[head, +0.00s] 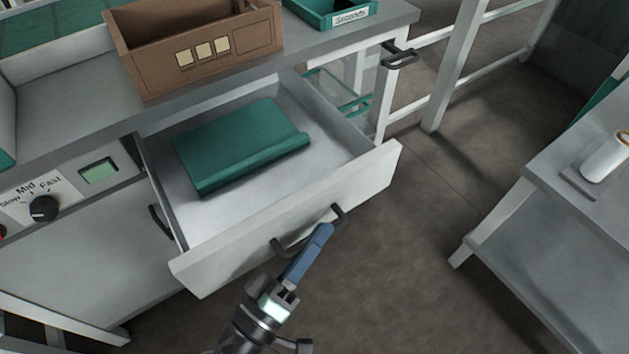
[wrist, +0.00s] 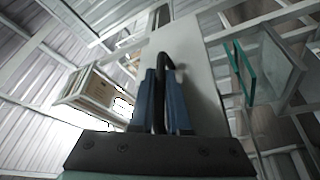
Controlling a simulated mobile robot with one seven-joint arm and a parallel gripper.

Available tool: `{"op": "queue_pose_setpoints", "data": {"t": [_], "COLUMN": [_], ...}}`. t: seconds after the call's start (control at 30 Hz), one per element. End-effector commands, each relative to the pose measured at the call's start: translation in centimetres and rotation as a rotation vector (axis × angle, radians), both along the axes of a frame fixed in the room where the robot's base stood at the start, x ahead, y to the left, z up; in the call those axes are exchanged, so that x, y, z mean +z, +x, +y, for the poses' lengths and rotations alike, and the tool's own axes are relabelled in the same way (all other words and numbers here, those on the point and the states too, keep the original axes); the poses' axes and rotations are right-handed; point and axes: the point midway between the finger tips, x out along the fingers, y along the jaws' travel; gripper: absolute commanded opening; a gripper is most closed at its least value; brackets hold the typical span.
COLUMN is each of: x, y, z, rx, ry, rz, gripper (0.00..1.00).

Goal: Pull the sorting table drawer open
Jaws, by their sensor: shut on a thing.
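The sorting table drawer (head: 290,220) stands pulled well out from under the table top in the head view. A folded green cloth or sheet (head: 240,143) lies inside it. The drawer's dark bar handle (head: 279,248) is on its light front panel. My gripper (head: 325,232) is at the handle, with its blue fingers reaching up to the front. In the wrist view, the two blue fingers (wrist: 166,105) stand on either side of the dark handle bar (wrist: 167,62) and are shut on it. The drawer front (wrist: 190,45) shows behind them.
A brown cardboard box (head: 215,60) and a green tray labelled Seconds (head: 352,14) stand on the sorting table (head: 70,92). A dial (head: 44,208) is on the left panel. Floor (head: 420,230) between is clear.

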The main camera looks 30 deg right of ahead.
Motion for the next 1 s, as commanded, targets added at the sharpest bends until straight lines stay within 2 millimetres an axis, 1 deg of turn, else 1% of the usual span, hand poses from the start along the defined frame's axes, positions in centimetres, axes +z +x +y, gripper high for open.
{"op": "queue_pose_setpoints", "data": {"t": [0.17,0.2,0.27,0.3,0.37,0.83,0.93,1.0], "x": [0.0,0.0,0.0,0.0,0.0,0.0,-0.2,-0.4], "y": [0.0,0.0,0.0,0.0,0.0,0.0,-0.2,-0.5], "z": [0.1,0.1,0.1,0.0,0.0,0.1,0.7,1.6], "rx": [0.001,0.001,0.001,0.001,0.001,0.001,0.001,0.003], "ry": [0.0,0.0,0.0,0.0,0.0,0.001,0.0,0.0], "rz": [0.0,0.0,0.0,0.0,0.0,0.0,0.0,0.001], "gripper": [0.0,0.17,0.27,0.35,0.45,0.45,0.45,0.45]}}
